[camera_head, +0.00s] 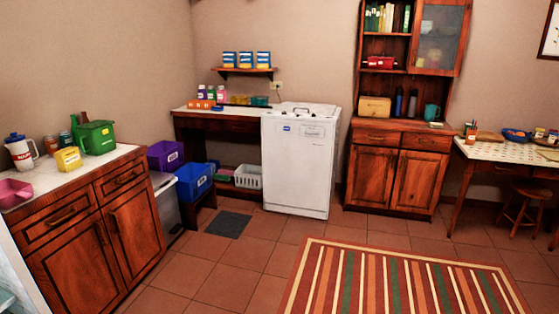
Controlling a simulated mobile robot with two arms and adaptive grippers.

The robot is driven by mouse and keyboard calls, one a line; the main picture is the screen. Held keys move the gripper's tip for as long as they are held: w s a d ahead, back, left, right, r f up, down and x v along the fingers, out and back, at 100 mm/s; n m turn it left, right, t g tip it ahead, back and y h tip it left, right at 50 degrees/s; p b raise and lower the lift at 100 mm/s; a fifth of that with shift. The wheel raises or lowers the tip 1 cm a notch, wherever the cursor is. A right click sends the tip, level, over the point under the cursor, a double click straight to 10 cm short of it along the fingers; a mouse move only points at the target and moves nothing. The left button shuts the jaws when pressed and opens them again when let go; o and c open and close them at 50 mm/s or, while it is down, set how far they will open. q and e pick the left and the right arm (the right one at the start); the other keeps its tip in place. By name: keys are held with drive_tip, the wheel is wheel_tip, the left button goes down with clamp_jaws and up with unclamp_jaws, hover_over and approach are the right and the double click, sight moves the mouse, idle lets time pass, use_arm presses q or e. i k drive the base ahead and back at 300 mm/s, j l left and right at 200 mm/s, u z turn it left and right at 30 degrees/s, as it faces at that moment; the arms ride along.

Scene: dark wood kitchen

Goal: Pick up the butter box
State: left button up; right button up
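A small yellow box (68,159) with a pale label stands on the white top of the left wooden cabinet (98,168). It looks like the butter box, but its label is too small to read. It is upright, in front of a green container (95,137) and to the right of a white and red jug with a blue lid (20,150). Neither of my grippers shows in the head view.
A pink container (14,194) sits at the cabinet's left end. Purple (165,155) and blue (194,180) bins stand right of the cabinet. A white appliance (299,160) is at the back. The tiled floor and striped rug (400,280) are clear.

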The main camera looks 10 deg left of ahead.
sight(68, 160)
drive_tip(key=i+j+u, duration=0.1)
drive_tip(key=i+u, duration=0.35)
drive_tip(key=i+l+u, duration=0.1)
drive_tip(key=i+u, duration=0.3)
drive_tip(key=i+l+u, duration=0.25)
drive_tip(key=i+u, duration=0.2)
drive_tip(key=i+j+u, duration=0.15)
drive_tip(key=i+u, duration=0.15)
drive_tip(key=u, duration=0.15)
drive_tip(key=i+u, duration=0.65)
drive_tip(key=u, duration=0.3)
